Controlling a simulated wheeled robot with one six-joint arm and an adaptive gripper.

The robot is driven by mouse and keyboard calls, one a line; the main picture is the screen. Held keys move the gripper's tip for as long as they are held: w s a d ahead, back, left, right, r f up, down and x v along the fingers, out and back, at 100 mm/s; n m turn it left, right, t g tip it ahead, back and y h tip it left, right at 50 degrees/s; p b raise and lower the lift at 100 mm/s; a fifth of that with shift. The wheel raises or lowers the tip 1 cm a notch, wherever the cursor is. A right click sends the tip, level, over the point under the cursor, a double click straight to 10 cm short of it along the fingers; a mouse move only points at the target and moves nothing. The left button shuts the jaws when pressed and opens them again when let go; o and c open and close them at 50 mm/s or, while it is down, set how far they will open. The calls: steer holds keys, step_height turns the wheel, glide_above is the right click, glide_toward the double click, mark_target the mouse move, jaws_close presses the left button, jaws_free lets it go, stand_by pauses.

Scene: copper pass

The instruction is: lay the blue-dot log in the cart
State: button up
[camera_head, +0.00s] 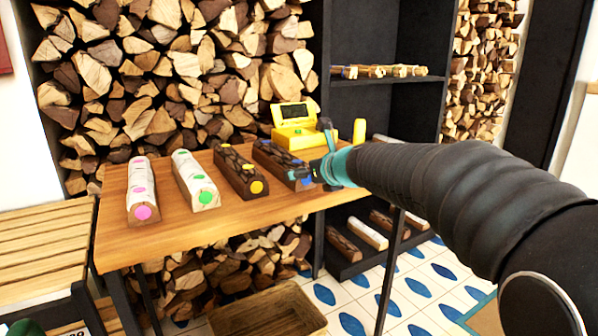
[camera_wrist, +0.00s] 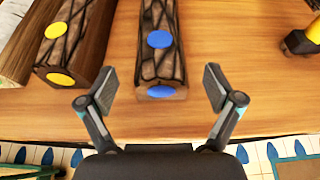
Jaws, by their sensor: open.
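The blue-dot log (camera_head: 272,157) is dark brown and lies on the wooden table, rightmost of the dotted logs. In the wrist view the blue-dot log (camera_wrist: 160,45) has one blue dot on top and one on its near end. My gripper (camera_wrist: 161,86) is open, with one finger on each side of the log's near end and a gap on both sides. In the head view my gripper (camera_head: 318,172) is at that near end and partly hides it. I cannot identify a cart for certain; an open wooden box (camera_head: 268,311) stands on the floor below the table.
A yellow-dot log (camera_head: 238,172) lies just left of the blue-dot log. Green-dot (camera_head: 194,180) and pink-dot (camera_head: 142,190) logs lie farther left. A yellow case (camera_head: 296,133) stands behind. A slatted bench (camera_head: 40,245) is at left, and a dark shelf (camera_head: 385,97) stands behind the table.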

steer(key=v, duration=0.6)
steer(key=shift+s, duration=0.15)
